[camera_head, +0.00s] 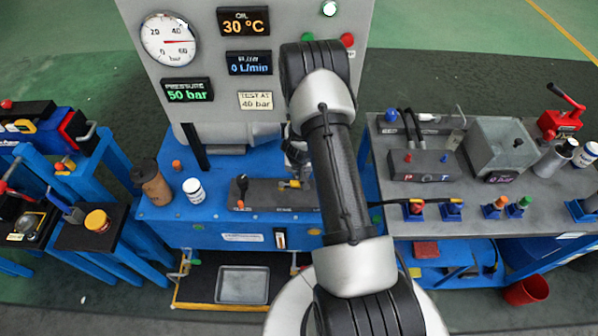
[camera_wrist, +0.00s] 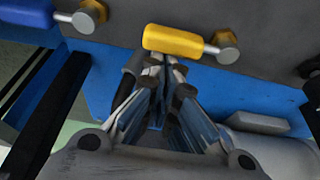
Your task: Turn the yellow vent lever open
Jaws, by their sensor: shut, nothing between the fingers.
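The yellow vent lever (camera_wrist: 175,42) lies roughly crosswise at the top middle of the wrist view, with a silver round end and a brass nut at its right. In the head view the yellow lever (camera_head: 289,184) shows on the grey block of the blue stand, beside my arm. My gripper (camera_wrist: 165,66) is shut and empty, its fingertips at the lower edge of the yellow lever in the wrist view. I cannot tell whether they touch it. In the head view my gripper (camera_head: 298,160) is partly hidden by my arm.
A blue lever (camera_wrist: 28,12) lies left of the yellow one. A black-knobbed lever (camera_head: 242,185) stands on the stand's grey block. A brown bottle (camera_head: 151,183) and a white jar (camera_head: 194,190) stand at its left. The gauge panel (camera_head: 215,60) rises behind. A grey bench (camera_head: 470,215) is at right.

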